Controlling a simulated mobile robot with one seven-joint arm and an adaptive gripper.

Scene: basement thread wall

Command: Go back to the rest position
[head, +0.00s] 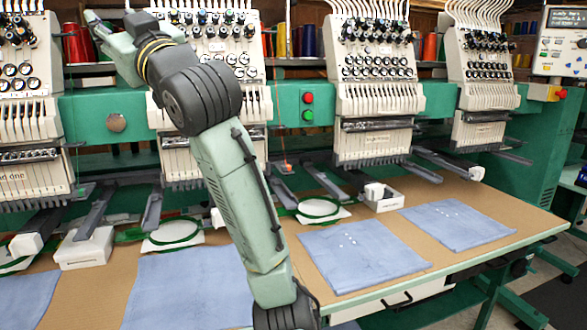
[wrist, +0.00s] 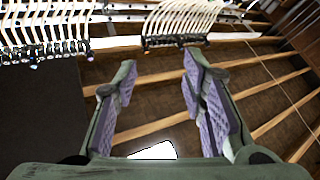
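In the wrist view my gripper (wrist: 158,72) is open, its two purple-padded fingers well apart. Nothing is between the fingers. In the head view my arm rises from the bottom edge to a bent elbow, then reaches to the upper left in front of the embroidery machine (head: 415,100). The gripper cannot be clearly made out in the head view.
Blue cloths (head: 360,252) lie on the tan worktable (head: 265,238), with green hoops (head: 318,208) and white boxes (head: 385,199) behind them. In the wrist view, white curved thread guides (wrist: 185,18) cross the top, with wooden beams (wrist: 150,128) beyond the fingers.

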